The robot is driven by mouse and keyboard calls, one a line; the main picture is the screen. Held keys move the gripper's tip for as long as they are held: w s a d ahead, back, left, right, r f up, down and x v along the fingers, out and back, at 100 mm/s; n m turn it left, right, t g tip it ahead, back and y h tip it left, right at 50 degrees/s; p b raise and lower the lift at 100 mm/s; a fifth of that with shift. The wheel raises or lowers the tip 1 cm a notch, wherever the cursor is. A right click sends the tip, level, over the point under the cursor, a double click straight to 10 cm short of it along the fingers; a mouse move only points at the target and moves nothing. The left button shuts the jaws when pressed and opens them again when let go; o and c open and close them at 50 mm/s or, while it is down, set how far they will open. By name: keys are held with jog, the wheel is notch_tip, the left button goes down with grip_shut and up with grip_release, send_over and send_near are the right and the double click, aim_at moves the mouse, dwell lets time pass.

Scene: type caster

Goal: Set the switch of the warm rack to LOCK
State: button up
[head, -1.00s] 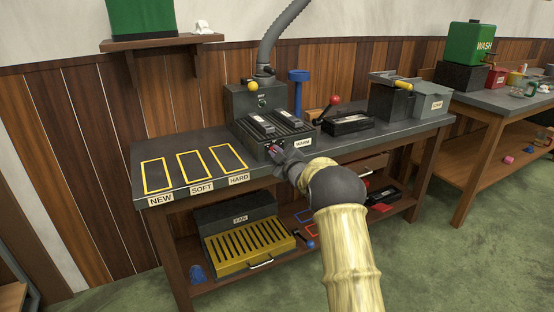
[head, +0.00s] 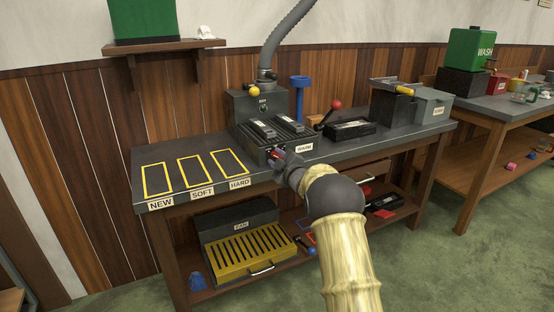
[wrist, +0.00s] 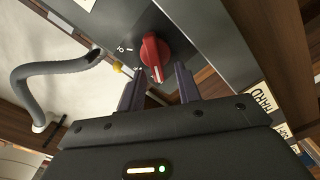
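The warm rack (head: 252,142) is a dark grey box on the bench, with a WARM label (head: 305,148) at its right. Its switch is a red rotary knob (wrist: 154,52) with a white pointer line, on the grey front panel in the wrist view. Small white marks sit left of the knob; I cannot read them. My gripper (wrist: 160,78) is open, its two dark fingers on either side of the knob's lower end, with a gap visible. In the head view my gripper (head: 277,158) is at the rack's front and partly hides the panel.
Two dark blocks lie in the rack's top slots. A grey box with a hose (head: 266,72) stands behind. A black device with a red-knobbed lever (head: 336,104) is to the right. Yellow outlined areas (head: 195,171) at the left are empty. A yellow FAN tray (head: 248,250) is below.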

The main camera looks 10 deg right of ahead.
jog(key=shift+s+r, duration=0.1)
jog(key=p+v, duration=0.1)
jog(key=v, duration=1.6)
jog(key=shift+s, duration=0.15)
jog(key=s+a+f+m+g+h, duration=0.1)
jog(key=s+f+m+g+h, duration=0.3)
jog(key=s, duration=0.7)
jog(key=s+a+f+m+g, duration=0.25)
jog(key=s+m+g, duration=0.35)
jog(key=s, duration=0.5)
jog(key=s+f+m+g+h, duration=0.25)
jog(key=s+m+g, duration=0.25)
jog(key=s, duration=0.6)
jog(key=w+d+p+v, duration=0.1)
jog(key=w+p+v, duration=0.2)
jog(key=p+v, duration=1.2)
jog(key=w+d+r+p+v, duration=0.1)
jog(key=w+p+v, duration=0.2)
jog(key=p+v, duration=1.3)
jog(key=shift+s+r+y+p, duration=0.2)
jog(key=shift+r+y+p, duration=0.2)
jog(key=shift+p, duration=0.8)
